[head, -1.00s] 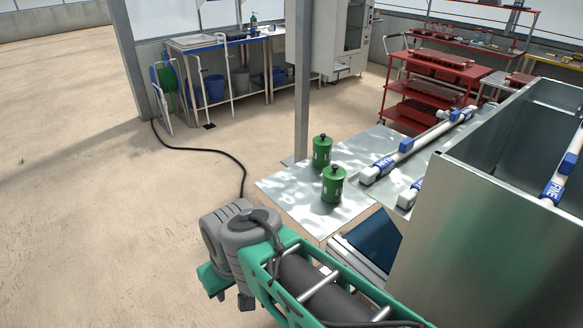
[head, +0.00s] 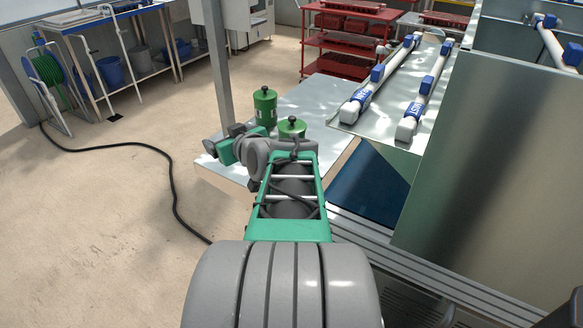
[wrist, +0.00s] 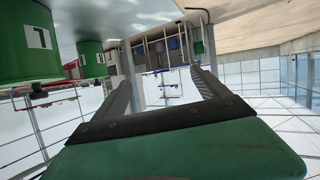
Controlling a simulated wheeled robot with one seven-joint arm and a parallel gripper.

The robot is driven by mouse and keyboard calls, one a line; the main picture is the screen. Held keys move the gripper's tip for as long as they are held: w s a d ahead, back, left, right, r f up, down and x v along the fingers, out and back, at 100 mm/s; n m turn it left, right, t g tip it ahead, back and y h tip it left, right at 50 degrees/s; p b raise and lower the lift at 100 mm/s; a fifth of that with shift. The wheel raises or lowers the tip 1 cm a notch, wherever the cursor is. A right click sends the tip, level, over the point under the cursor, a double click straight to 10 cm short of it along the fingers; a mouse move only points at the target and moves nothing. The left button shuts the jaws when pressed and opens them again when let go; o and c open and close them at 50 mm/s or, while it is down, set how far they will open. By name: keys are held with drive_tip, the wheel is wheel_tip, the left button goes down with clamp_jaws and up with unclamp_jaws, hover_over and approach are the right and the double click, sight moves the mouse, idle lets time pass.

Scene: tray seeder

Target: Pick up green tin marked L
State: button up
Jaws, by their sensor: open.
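Two green tins stand on the pale sheet-metal table in the head view: a far tin (head: 264,108) and a near tin (head: 291,128), partly hidden behind my arm. Their marks cannot be read there. In the wrist view, which is upside down, a large close tin (wrist: 35,45) at upper left has a white mark that looks like an inverted L. A smaller tin (wrist: 92,62) beside it has a mark too small to read. My gripper (head: 212,148) is open and empty, left of the tins; its fingers (wrist: 163,78) are apart with no tin between them.
A grey post (head: 215,60) rises just behind the table (head: 322,92). White pipes with blue fittings (head: 385,75) lie on a metal surface to the right, beside a tall metal panel (head: 480,150). A black hose (head: 150,147) crosses the open floor at left.

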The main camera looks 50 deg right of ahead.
sight(293, 130)
drive_tip(key=shift+o, duration=0.8)
drive_tip(key=s+d+m+h+b, duration=0.1)
drive_tip(key=s+d, duration=0.1)
drive_tip(key=d, duration=0.2)
drive_tip(key=s+d+h+b, duration=0.1)
drive_tip(key=s+d+h, duration=0.1)
drive_tip(key=d, duration=0.2)
drive_tip(key=s+d+m+t+h+b, duration=0.1)
drive_tip(key=s+d, duration=0.2)
drive_tip(key=shift+s+d+f+m+h, duration=0.1)
drive_tip(key=shift+d+m+h, duration=0.2)
drive_tip(key=shift+d, duration=0.1)
drive_tip(key=s+d, duration=0.1)
drive_tip(key=s+d+f+m+p, duration=0.1)
drive_tip(key=shift+s+g+h, duration=0.35)
drive_tip(key=shift+g+h, duration=0.05)
drive_tip(key=shift+m+g+y, duration=0.6)
drive_tip(key=shift+g, duration=0.3)
drive_tip(key=f, duration=0.3)
drive_tip(key=s+f+p, duration=0.1)
drive_tip(key=f, duration=0.2)
drive_tip(key=shift+s, duration=0.2)
drive_tip(key=x, duration=0.7)
drive_tip(key=shift+s+d+r, duration=0.1)
drive_tip(key=shift+d, duration=0.05)
drive_tip(key=shift+r, duration=0.1)
clamp_jaws()
